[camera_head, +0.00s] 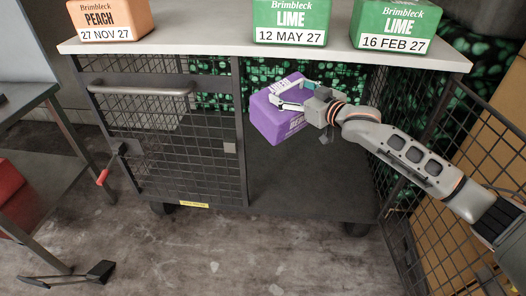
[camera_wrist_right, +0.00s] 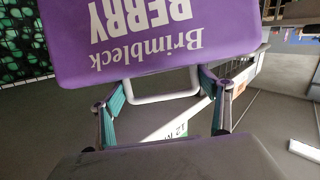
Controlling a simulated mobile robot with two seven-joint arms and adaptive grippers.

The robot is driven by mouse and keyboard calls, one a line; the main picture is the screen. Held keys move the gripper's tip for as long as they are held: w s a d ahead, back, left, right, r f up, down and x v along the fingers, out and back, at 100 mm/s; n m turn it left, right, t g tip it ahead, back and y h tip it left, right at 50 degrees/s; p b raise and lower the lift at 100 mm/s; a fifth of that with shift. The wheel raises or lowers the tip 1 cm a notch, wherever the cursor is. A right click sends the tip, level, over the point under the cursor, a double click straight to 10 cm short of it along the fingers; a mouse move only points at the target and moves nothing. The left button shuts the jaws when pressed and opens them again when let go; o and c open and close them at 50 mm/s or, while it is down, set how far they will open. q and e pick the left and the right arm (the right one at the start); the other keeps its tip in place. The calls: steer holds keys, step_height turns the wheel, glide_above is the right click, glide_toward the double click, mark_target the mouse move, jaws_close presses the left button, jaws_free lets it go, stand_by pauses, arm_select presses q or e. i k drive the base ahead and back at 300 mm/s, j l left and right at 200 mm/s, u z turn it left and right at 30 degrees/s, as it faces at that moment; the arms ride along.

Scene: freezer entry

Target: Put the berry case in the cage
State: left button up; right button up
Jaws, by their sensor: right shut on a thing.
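The purple berry case (camera_head: 272,118) hangs tilted from my right gripper (camera_head: 291,96), in front of or inside the open right half of the cage; its exact depth is hard to tell. The mesh cage (camera_head: 241,130) stands under a white top, with its left front panel shut and a bare dark floor (camera_head: 310,185) below the case. In the right wrist view, the case (camera_wrist_right: 70,50) shows upside-down "Brimbleck BERRY" lettering. The fingers (camera_wrist_right: 163,90) are at its white handle (camera_wrist_right: 165,98). My left gripper is not in view.
An orange peach case (camera_head: 110,20) and two green lime cases (camera_head: 291,20) (camera_head: 396,24) stand on the white top (camera_head: 200,43). An open mesh door (camera_head: 440,230) stands at right. A grey table (camera_head: 30,95) is at left. A red-handled latch (camera_head: 103,177) sticks out.

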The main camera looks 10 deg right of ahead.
mark_target(258, 159)
steer(key=i+j, duration=0.15)
steer(key=i, duration=0.55)
steer(key=i+j, duration=0.1)
steer(key=i, duration=0.6)
